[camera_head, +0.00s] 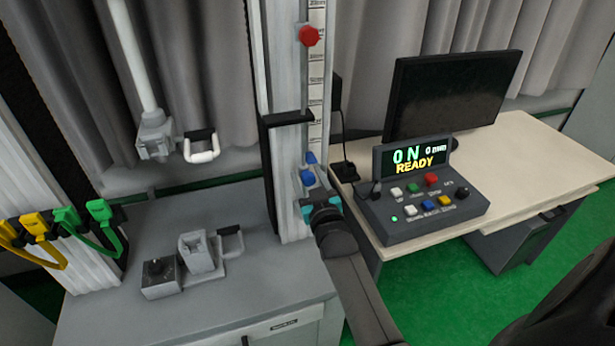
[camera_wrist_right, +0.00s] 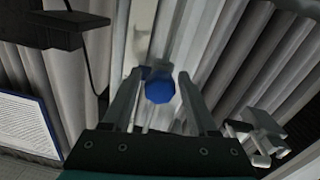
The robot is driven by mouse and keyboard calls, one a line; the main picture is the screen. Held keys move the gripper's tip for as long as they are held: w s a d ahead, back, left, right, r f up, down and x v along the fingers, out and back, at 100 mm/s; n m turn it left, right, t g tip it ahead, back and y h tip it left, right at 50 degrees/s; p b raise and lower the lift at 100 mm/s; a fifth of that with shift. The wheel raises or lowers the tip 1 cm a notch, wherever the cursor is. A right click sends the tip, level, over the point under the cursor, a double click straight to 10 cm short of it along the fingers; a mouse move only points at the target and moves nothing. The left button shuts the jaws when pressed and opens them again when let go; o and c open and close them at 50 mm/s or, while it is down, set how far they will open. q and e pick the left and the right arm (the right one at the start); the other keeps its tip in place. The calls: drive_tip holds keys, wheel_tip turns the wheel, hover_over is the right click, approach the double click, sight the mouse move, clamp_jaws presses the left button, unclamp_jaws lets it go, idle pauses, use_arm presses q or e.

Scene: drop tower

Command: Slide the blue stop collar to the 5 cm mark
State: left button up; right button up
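The blue stop collar (camera_head: 308,177) sits on the upright rail, low beside the white scale strip (camera_head: 317,75). The small scale labels near it are too small to read. My right gripper (camera_head: 315,200) is at the collar from below and in front. In the right wrist view the collar's round blue knob (camera_wrist_right: 160,91) lies between the tips of my two fingers (camera_wrist_right: 160,98). Gaps show on both sides of the knob, so the gripper looks open around it. My left gripper is not in view.
A red knob (camera_head: 309,36) sits higher on the same rail. A control box (camera_head: 425,215) reading "0 N" and "READY" stands right of my arm, before a dark monitor (camera_head: 450,92). Clamp fixtures (camera_head: 200,255) stand on the grey base at left.

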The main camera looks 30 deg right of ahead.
clamp_jaws()
idle(1.1)
